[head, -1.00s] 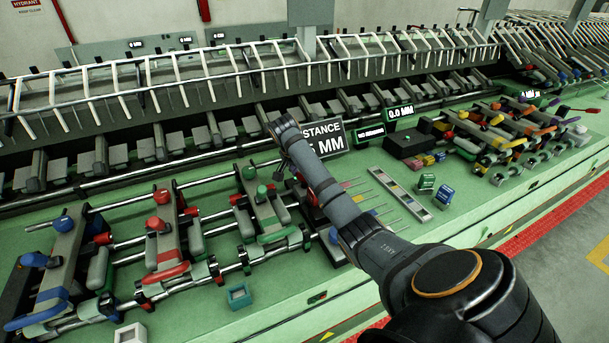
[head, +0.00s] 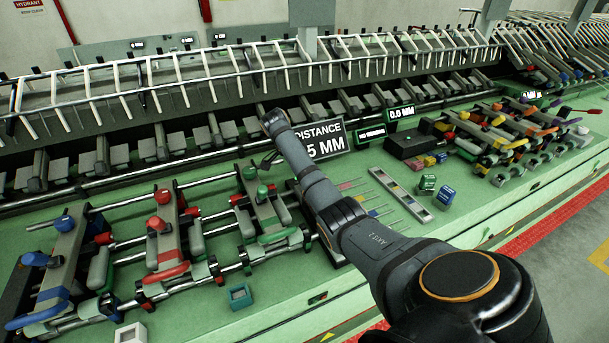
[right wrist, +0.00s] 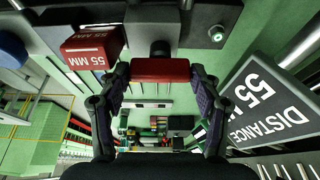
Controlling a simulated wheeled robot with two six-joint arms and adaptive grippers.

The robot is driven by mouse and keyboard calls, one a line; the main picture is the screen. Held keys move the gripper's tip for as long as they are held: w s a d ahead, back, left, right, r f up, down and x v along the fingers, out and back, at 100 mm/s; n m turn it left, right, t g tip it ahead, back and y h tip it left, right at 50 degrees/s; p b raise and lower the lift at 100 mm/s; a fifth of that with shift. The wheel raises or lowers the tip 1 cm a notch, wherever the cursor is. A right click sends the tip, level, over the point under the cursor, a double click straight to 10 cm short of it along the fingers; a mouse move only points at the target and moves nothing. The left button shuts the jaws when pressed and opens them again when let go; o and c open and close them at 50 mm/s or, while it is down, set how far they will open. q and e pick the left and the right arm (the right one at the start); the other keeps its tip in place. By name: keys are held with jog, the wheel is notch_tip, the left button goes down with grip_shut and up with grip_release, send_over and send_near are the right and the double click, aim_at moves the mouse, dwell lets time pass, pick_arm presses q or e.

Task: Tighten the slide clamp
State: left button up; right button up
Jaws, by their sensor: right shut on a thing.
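In the right wrist view a red handle piece (right wrist: 160,71) sits between the two fingers of my right gripper (right wrist: 160,80), which is shut on it. A dark round stem joins it to a grey clamp body (right wrist: 155,22). A red block marked 55 MM (right wrist: 92,46) is beside the left finger. In the head view my right arm covers most of this clamp, and the gripper's fingers cannot be made out there. A distance display (head: 322,140) stands behind the arm; it also shows upside down in the right wrist view (right wrist: 265,105), reading 55. My left gripper is not in view.
Clamps with a green knob (head: 262,191), a red knob (head: 161,196) and a blue knob (head: 64,222) stand to the left. A teal square block (head: 239,297) lies in front. A grey strip (head: 400,194) and small green and blue cubes lie to the right.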

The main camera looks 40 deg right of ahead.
jog(key=shift+r, duration=0.1)
jog(key=o, duration=1.1)
jog(key=shift+c, duration=0.2)
jog(key=shift+o, duration=0.4)
jog(key=shift+a, duration=0.1)
